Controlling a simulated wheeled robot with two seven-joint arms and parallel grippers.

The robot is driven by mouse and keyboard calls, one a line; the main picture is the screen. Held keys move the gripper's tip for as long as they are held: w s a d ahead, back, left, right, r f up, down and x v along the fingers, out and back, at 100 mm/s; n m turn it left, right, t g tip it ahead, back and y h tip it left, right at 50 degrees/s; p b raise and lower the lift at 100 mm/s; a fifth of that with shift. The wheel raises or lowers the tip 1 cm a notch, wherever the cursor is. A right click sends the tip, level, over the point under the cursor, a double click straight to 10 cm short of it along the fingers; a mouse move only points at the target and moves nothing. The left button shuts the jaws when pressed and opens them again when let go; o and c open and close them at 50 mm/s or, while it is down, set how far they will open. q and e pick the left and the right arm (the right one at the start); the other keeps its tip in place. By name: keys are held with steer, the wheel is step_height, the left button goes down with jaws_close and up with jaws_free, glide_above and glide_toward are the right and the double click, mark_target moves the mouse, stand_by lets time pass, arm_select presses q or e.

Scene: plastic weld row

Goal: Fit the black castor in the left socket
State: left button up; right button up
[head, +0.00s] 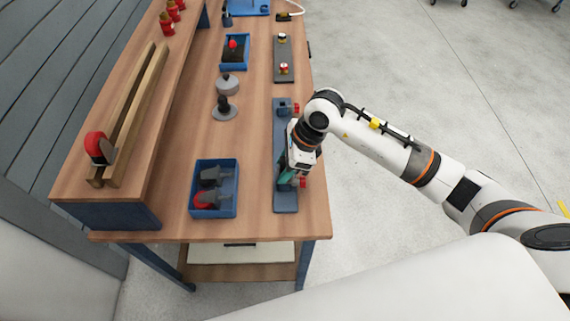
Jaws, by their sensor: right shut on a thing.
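My right gripper (290,177) is shut at the near end of the blue-grey fixture plate (285,204). What it holds is mostly hidden by the gripper, and I cannot tell if it is a castor. A teal part shows at its tip, beside a red knob (302,182). A second red knob (296,108) is at the far end of the plate. The blue bin (213,215) to the left holds dark castor-like parts (217,174) and a part with a red wheel (206,198). The sockets cannot be made out. My left gripper is out of view.
A grey disc with a black post (223,108) and a grey round part (227,84) stand mid-table. Farther back are a blue tray (235,60) with a red ball and a dark strip (283,60). A raised shelf (150,120) runs along the left. The near table surface is clear.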

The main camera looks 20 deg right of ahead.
steer(key=shift+f+b, duration=0.3)
steer(key=shift+b, duration=0.1)
stand_by(0.5)
steer(key=o, duration=1.6)
steer(key=shift+r, duration=0.15)
steer(key=shift+r+p, duration=1.9)
steer(key=shift+r, duration=1.5)
steer(key=shift+f, duration=0.1)
